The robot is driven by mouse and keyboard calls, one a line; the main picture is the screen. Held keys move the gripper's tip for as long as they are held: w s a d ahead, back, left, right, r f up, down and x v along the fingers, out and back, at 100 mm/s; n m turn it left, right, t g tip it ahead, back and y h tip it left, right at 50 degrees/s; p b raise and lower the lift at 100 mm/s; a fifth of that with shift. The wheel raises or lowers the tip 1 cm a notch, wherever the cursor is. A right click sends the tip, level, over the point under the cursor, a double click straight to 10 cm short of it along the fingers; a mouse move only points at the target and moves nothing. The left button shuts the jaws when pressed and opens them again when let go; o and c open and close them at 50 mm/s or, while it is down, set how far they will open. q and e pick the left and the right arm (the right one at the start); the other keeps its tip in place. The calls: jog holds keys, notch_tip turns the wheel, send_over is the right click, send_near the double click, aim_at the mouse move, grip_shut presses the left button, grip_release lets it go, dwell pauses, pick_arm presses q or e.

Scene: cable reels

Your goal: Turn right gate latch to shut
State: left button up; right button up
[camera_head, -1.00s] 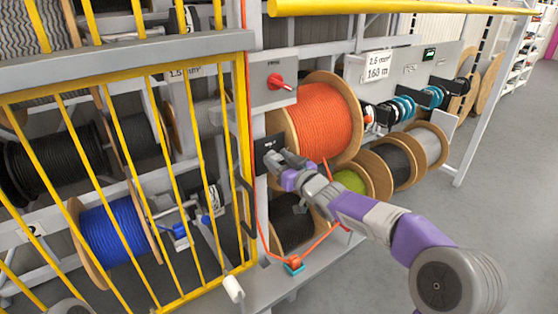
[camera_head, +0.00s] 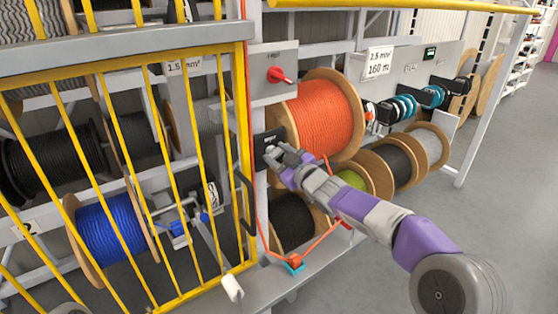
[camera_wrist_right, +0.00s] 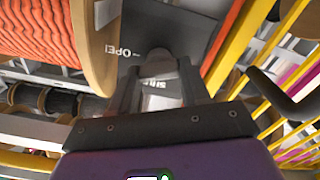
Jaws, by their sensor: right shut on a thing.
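The right gate latch is a small knob (camera_wrist_right: 160,68) on a dark plate (camera_wrist_right: 195,35) in the right wrist view; the plate bears the letters "OPE" and partly hidden lettering. In the head view the plate (camera_head: 264,142) sits on the grey post right of the yellow gate. My right gripper (camera_head: 276,154) is at the plate, and its fingers (camera_wrist_right: 155,85) are shut on the knob, hiding most of it. The yellow barred gate (camera_head: 240,120) stands left of the post. My left gripper is not in view.
A grey box with a red switch (camera_head: 279,75) is above the plate. An orange cable reel (camera_head: 322,115) stands close to the right of my gripper. A black gate handle (camera_head: 243,200) is lower left. An orange cord (camera_head: 318,244) hangs below my arm. Grey floor is clear at right.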

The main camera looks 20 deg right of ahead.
jog(key=n+b, duration=0.3)
jog(key=n, duration=0.3)
jog(key=shift+a, duration=0.1)
jog(key=n+b, duration=0.1)
jog(key=n, duration=0.3)
jog(key=shift+f, duration=0.1)
jog(key=shift+n+b, duration=0.6)
jog(key=shift+n, duration=0.8)
jog(key=o, duration=1.1)
jog(key=shift+c, duration=0.2)
jog(key=shift+f, duration=0.1)
